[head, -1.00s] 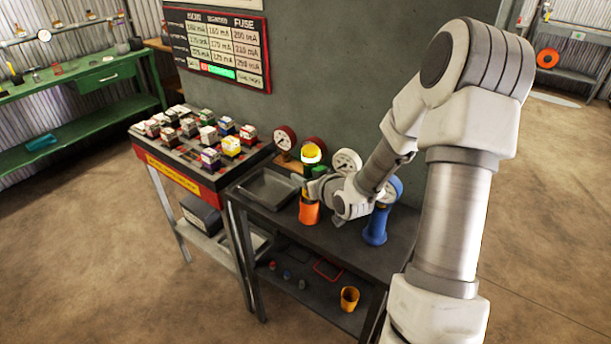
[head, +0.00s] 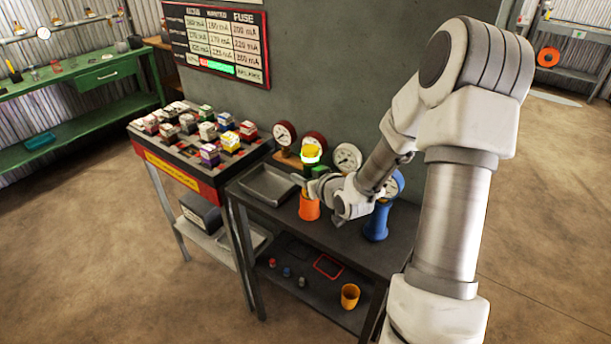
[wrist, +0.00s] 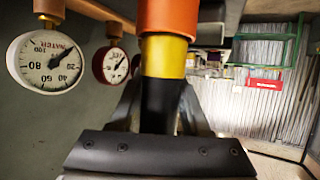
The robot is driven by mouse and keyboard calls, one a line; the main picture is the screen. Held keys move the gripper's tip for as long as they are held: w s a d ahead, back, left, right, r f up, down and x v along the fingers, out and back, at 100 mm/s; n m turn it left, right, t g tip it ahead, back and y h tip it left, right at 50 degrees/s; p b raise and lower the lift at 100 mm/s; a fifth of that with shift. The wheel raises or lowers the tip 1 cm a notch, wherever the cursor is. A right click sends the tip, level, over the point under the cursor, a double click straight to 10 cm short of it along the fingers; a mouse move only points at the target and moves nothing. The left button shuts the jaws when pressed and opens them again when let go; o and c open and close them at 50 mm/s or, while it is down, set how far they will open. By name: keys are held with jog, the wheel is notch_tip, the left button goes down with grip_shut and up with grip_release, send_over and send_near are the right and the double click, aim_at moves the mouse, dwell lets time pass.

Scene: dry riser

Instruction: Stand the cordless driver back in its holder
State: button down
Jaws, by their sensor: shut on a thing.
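The cordless driver (head: 311,157) stands about upright above the bench, with a yellow top and a pale band in the head view. My gripper (head: 318,186) is shut on its black part (wrist: 160,103), which shows between the fingers in the wrist view. A yellow section (wrist: 164,57) continues from it to an orange cup-like piece (wrist: 168,15), which looks like the holder. That orange holder (head: 309,209) stands on the bench directly under the driver. The driver's lower end meets or enters its rim; how deep is hidden.
A blue flared stand (head: 376,222) is right of the orange holder. Gauges (head: 347,157) line the wall behind. A grey tray (head: 267,184) lies to the left. A fuse rack (head: 180,158) stands further left.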

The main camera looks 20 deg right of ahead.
jog(key=shift+f+b, duration=0.65)
jog(key=shift+c, duration=1.5)
grip_release()
